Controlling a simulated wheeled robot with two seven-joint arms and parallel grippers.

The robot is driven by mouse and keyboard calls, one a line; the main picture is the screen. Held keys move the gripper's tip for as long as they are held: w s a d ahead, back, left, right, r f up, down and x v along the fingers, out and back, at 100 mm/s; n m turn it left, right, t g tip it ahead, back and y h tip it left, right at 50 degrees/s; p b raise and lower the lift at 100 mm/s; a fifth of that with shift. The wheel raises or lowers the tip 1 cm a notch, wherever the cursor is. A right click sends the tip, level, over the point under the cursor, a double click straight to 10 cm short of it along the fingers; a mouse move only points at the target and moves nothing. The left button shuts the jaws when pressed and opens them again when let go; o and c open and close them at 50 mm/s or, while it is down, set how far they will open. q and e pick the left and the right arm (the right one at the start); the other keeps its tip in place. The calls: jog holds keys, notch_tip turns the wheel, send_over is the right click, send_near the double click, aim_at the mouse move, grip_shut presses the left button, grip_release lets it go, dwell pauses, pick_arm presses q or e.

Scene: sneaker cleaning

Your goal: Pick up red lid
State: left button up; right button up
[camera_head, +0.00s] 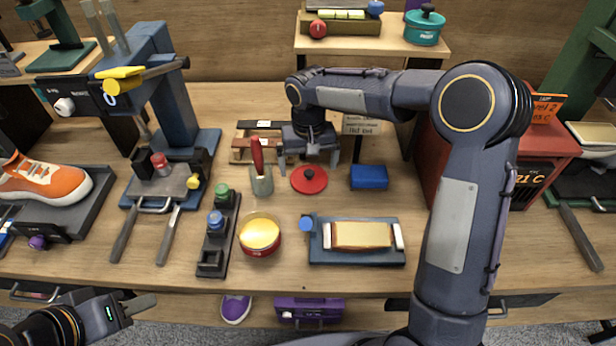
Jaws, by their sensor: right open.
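The red lid (309,183) is round with a dark knob and lies flat on the wooden workbench, near the middle. My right gripper (308,168) points down just behind and above it, its two fingers spread to the lid's left and right. It holds nothing, and I cannot tell the exact height of the fingertips over the lid. My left gripper (138,304) is low at the left, in front of the bench edge and far from the lid. I cannot tell whether its jaws are apart.
A scraper with a red handle (257,155) stands left of the lid. A blue block (369,178) lies to the right. In front are a red tin with yellow contents (260,235) and a blue tray (318,257) holding a brush-like block. Bench space between them is narrow.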

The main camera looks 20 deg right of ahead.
aim_at(309, 176)
jog(key=shift+f, duration=1.45)
jog(key=c, duration=0.8)
